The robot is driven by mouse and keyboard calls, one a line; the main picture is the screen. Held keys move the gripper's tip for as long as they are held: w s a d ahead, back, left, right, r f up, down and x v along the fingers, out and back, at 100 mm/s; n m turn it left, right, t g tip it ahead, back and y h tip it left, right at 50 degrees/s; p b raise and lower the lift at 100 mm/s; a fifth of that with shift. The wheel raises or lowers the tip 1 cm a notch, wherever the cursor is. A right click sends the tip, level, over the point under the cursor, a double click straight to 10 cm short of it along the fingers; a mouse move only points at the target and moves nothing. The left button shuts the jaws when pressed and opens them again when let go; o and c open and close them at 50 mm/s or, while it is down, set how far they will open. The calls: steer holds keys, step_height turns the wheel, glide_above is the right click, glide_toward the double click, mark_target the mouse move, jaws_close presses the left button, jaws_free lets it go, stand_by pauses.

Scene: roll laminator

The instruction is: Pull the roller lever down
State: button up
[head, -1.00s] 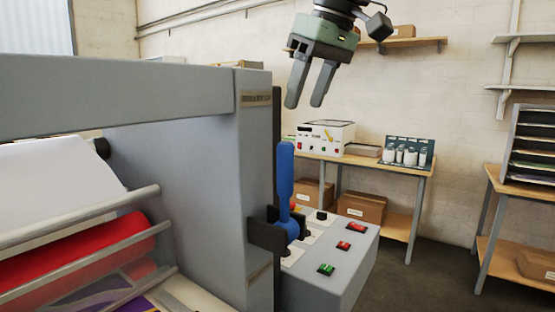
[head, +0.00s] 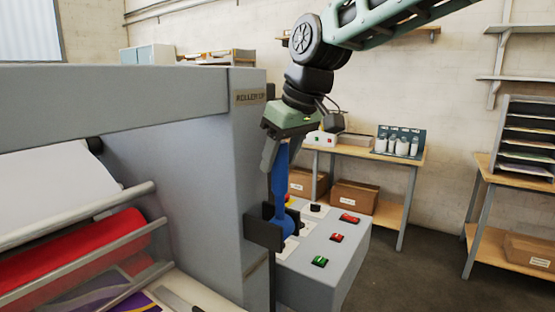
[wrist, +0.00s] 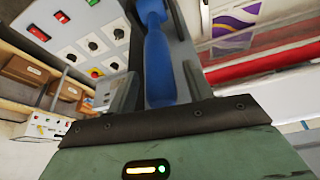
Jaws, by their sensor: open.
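The blue roller lever (head: 281,190) stands upright on its black bracket (head: 263,233) at the side of the grey laminator. My gripper (head: 273,160) is at the lever's upper part, pointing down, with one finger clearly visible beside the handle. In the wrist view the lever (wrist: 160,70) runs between the two fingers of my gripper (wrist: 158,85), one on each side. The jaws are open, with gaps visible beside the handle.
The laminator's grey side panel (head: 190,190) stands close to the left of the lever. A control box (head: 320,275) with red and green switches and knobs sits to the lower right. A wooden table (head: 415,170) and a paper rack (head: 525,150) stand behind.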

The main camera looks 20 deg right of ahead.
mark_target(279, 194)
steer(key=shift+x, duration=1.2)
jaws_close()
